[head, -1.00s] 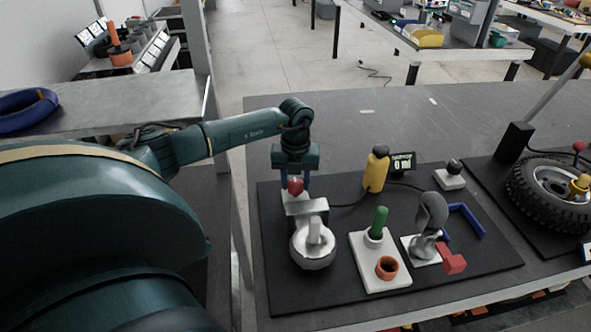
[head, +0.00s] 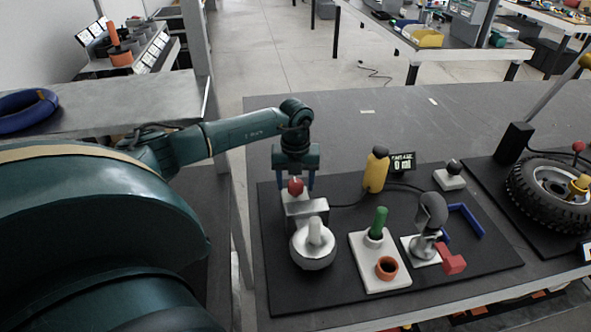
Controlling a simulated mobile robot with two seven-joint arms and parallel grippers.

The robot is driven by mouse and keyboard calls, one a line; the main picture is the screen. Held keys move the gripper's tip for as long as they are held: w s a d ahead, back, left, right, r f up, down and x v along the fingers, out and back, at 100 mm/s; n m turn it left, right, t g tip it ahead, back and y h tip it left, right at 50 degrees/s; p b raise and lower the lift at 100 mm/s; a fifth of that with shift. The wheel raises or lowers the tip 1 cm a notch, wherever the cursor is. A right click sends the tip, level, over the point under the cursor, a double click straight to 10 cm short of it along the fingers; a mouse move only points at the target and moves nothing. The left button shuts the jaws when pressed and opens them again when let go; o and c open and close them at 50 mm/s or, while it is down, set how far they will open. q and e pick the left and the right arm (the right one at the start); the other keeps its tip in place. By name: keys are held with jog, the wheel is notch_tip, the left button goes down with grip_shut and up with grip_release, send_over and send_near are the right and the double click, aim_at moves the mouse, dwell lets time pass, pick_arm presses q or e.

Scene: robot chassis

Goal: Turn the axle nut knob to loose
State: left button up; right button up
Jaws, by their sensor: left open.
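My left gripper (head: 297,183) points down at the left of the near black board, with its two blue fingers open. A red ball-shaped knob (head: 295,187) on a grey and white fixture (head: 305,208) shows between and just in front of the fingers; I cannot tell whether they touch it. I cannot tell from the picture which knob is the axle nut knob. My right gripper is not in view.
The near black board (head: 335,295) holds a yellow bottle (head: 376,170), a small display (head: 403,162), a green handle (head: 379,222), an orange ring (head: 387,267) and a grey device with a red block (head: 452,260).

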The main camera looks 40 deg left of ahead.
aim_at(295, 183)
pick_arm(q)
notch_tip(295, 183, up, 13)
jog(key=b, duration=0.1)
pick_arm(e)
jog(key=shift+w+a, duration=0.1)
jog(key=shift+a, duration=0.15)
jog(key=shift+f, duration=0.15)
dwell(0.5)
